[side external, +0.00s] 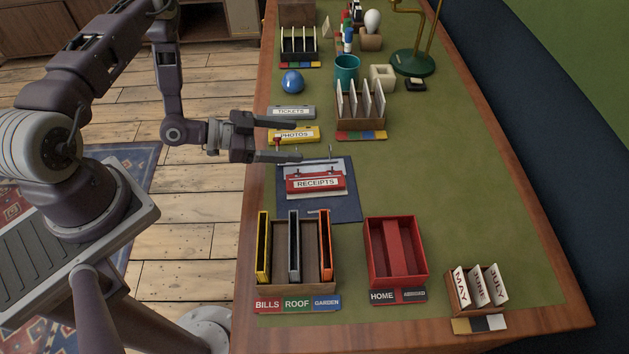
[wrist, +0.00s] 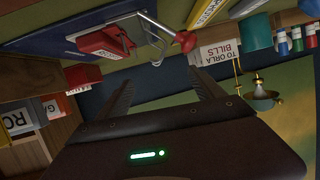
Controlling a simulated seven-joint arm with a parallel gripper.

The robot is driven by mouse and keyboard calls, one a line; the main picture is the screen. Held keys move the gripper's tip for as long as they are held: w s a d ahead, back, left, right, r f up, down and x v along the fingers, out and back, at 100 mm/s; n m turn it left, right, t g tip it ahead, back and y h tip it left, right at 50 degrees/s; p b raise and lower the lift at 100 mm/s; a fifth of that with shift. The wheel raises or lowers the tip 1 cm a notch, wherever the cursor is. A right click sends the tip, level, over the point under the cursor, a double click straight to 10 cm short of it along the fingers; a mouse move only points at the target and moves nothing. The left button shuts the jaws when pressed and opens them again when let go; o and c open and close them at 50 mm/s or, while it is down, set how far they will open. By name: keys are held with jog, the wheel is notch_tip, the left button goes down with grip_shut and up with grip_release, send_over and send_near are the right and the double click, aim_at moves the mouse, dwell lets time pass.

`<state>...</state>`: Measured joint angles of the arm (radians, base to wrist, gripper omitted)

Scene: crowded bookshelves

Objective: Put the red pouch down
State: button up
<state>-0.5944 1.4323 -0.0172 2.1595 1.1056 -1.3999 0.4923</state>
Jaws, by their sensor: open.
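In the wrist view a red block-like thing (wrist: 102,43), apparently the same pouch, rests on the blue mat at the upper left. My gripper (side external: 297,141) is open and empty, reaching in from the left beyond the pouch, close to the yellow PHOTOS pouch (side external: 293,135). Its two fingers (wrist: 163,77) stand apart in the wrist view, with nothing between them. Its exact height above the desk is hard to tell.
A grey TICKETS pouch (side external: 293,112) and blue ball (side external: 292,81) lie farther back. Nearer are a wooden sorter (side external: 326,278) with upright folders, a red box (side external: 372,262) and a month-card holder (side external: 458,298). A card rack (side external: 362,123) stands right of PHOTOS.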

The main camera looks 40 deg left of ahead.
jog(key=w+a+r+n+t+y, duration=0.1)
jog(key=w+a+r+t+y, duration=0.15)
jog(key=w+r, duration=1.5)
jog(key=m+g+y, duration=0.2)
jog(key=g+y, duration=0.4)
jog(key=g, duration=0.8)
send_over(315, 178)
notch_tip(315, 178, down, 16)
jog(key=shift+f, duration=0.2)
notch_tip(315, 178, down, 7)
jog(key=shift+r, duration=0.15)
